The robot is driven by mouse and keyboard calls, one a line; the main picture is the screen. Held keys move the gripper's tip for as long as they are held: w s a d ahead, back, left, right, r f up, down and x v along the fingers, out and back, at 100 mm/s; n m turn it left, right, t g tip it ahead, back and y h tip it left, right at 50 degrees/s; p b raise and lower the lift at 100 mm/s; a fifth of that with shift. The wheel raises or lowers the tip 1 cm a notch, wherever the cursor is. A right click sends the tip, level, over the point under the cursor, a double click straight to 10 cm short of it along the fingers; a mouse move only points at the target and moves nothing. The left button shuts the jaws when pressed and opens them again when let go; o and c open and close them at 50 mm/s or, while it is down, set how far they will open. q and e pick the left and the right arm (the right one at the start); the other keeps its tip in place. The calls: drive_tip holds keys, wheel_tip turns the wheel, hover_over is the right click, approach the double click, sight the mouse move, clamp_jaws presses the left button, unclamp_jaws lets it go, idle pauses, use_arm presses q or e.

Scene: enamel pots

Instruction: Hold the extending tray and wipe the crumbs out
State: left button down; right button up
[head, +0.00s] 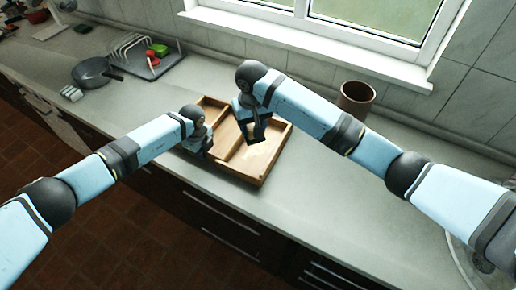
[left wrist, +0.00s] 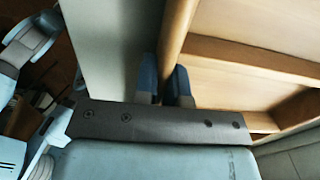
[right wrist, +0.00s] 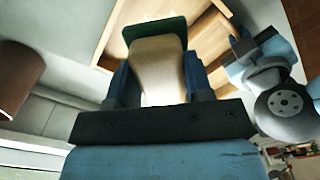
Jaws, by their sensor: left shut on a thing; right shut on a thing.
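The wooden extending tray (head: 262,178) lies on the grey counter, with dividers making compartments. It also shows in the left wrist view (left wrist: 250,50). My left gripper (head: 207,150) is shut on the tray's wall, with its fingers (left wrist: 165,85) either side of the wall. My right gripper (head: 256,130) is over the tray's larger compartment. It is shut on a beige and dark green wiping tool (right wrist: 158,55), which looks like a brush or sponge. Whether the tool touches the tray floor I cannot tell. A pale patch shows on the compartment floor; single crumbs cannot be made out.
A brown cup (head: 355,98) stands behind the tray to the right, near the wall. A dark pan (head: 91,73) and a dish rack (head: 135,50) with red and green items stand at the left. The counter right of the tray is clear.

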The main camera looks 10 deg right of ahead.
drive_tip(key=shift+f, duration=5.7)
drive_tip(key=shift+f, duration=1.45)
